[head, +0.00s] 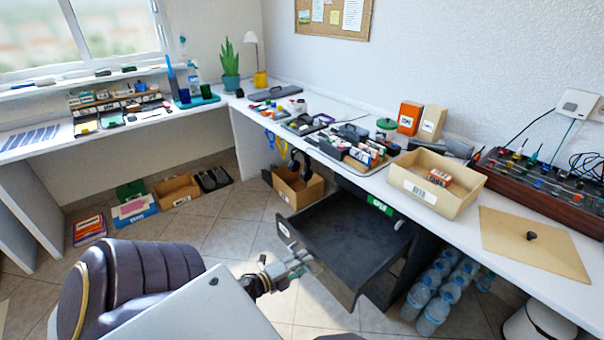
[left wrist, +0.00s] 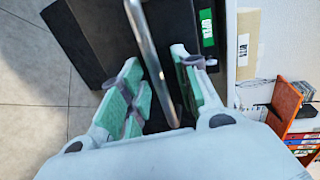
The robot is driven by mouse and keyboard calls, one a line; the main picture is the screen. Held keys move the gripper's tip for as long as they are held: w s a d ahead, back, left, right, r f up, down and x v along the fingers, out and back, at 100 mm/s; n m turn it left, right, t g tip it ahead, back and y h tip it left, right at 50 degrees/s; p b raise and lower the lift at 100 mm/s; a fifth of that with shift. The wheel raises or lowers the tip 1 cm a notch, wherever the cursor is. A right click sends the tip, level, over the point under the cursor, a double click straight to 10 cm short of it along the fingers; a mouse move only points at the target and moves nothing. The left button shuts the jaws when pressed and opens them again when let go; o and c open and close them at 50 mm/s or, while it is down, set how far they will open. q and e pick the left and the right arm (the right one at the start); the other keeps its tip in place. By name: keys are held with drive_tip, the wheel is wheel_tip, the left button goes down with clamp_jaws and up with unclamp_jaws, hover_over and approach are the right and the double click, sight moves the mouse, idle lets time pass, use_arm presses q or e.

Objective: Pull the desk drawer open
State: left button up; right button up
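The dark grey desk drawer (head: 345,240) stands far out from its cabinet under the desk, and its inside looks empty. My left gripper (head: 298,262) is at the middle of the drawer front. In the left wrist view the silver bar handle (left wrist: 146,40) runs between the spread green-padded fingers of the left gripper (left wrist: 155,62). My right gripper is not in view.
Water bottles (head: 435,295) stand right of the drawer, under the white desk (head: 400,195). A cardboard box (head: 298,188) is behind the drawer. Tiled floor (head: 225,220) to the drawer's left is free.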

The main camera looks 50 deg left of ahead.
use_arm(q)
drive_tip(key=d+v, duration=0.1)
drive_tip(key=v, duration=1.1)
drive_tip(key=shift+a, duration=0.4)
idle(0.5)
drive_tip(key=shift+r, duration=0.1)
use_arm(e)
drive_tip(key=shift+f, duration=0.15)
use_arm(q)
wheel_tip(320, 180, up, 10)
drive_tip(key=p, duration=1)
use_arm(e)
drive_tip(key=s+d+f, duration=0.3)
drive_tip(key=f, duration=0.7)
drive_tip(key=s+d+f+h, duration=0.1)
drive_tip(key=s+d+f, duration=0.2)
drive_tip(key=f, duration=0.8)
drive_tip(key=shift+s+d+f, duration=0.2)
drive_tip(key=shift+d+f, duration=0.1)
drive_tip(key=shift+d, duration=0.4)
